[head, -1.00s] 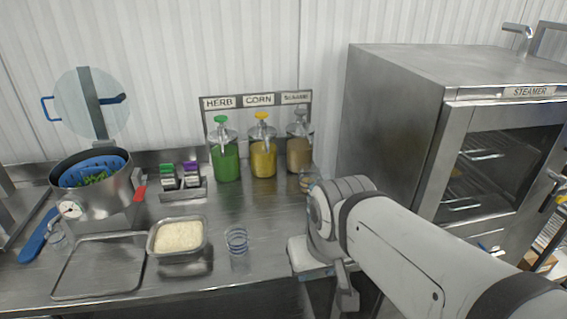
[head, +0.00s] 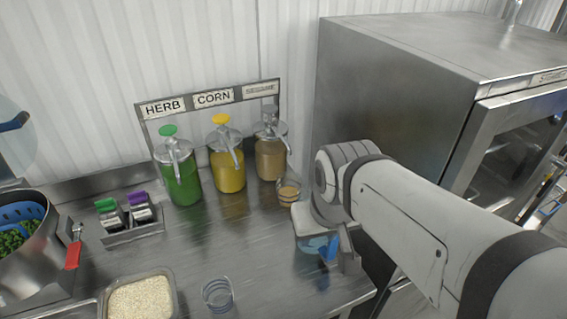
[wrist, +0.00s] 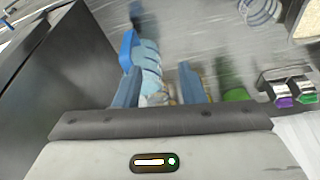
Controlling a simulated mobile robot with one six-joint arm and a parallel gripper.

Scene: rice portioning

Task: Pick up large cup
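A light-blue, see-through banded cup (wrist: 150,58) shows between the fingers of my gripper (wrist: 158,66) in the wrist view, closer to the left finger. My gripper is open, with a gap between the cup and the right finger. In the head view, pale blue of this cup (head: 311,243) shows low by my gripper (head: 325,248), near the counter's right end; my arm hides part of it. A clear cup with blue rings (head: 218,295) stands in front, right of the rice pan. A smaller cup with brown contents (head: 289,194) stands below the brown dispenser.
Green (head: 178,178), yellow (head: 228,168) and brown (head: 270,157) pump dispensers stand along the back. A steamer (head: 400,95) is on the right. A rice pan (head: 142,297), shaker caddy (head: 132,233) and pot (head: 35,255) are on the left. The middle counter is clear.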

